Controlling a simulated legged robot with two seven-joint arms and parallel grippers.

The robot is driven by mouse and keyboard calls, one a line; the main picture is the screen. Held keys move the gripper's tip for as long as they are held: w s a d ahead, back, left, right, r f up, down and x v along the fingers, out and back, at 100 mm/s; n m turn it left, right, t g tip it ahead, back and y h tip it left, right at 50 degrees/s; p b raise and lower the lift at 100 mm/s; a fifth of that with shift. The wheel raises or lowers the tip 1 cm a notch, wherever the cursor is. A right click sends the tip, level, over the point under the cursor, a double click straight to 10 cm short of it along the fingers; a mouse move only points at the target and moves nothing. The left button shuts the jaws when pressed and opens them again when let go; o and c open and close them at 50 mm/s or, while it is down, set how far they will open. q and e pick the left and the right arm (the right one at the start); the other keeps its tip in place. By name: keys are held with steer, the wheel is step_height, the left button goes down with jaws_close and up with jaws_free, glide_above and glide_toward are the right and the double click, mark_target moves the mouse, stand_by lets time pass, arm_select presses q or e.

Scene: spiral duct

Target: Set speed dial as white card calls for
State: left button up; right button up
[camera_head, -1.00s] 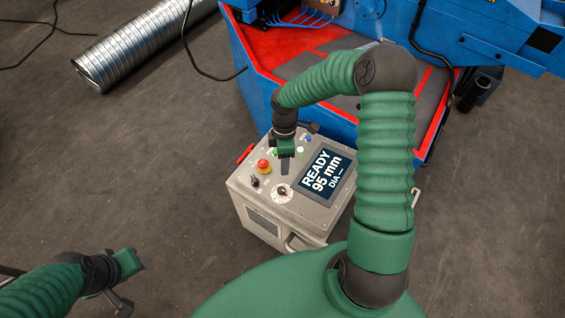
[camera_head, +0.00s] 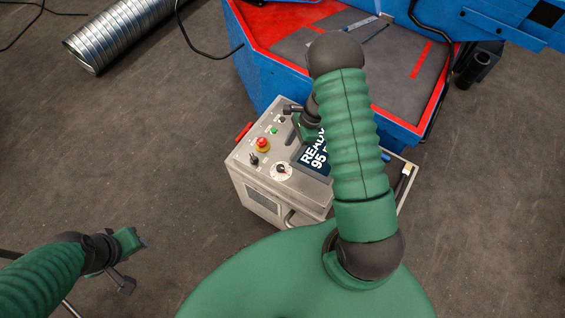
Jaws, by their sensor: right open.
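A grey control console (camera_head: 262,203) stands on the floor at centre. A small dark dial on a round white scale (camera_head: 281,169) sits near its front edge; its setting is too small to read. The dark display (camera_head: 312,158) reads "READ…" and "95", the rest hidden by my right arm. My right gripper (camera_head: 296,118) is open over the back part of the console, beyond the display and apart from the dial. My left gripper (camera_head: 136,262) hangs over the floor at lower left, clear of the console; its jaw state is unclear. I cannot make out a white card.
A red emergency button (camera_head: 263,144), a black selector (camera_head: 254,160) and a green button (camera_head: 274,131) are on the console. A blue machine (camera_head: 262,83) with a red-edged bed stands close behind. A spiral duct (camera_head: 105,42) lies at upper left. Floor left of the console is clear.

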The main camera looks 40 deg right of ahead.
mark_target(281, 167)
steer(key=p+x, duration=0.1)
steer(key=x, duration=0.9)
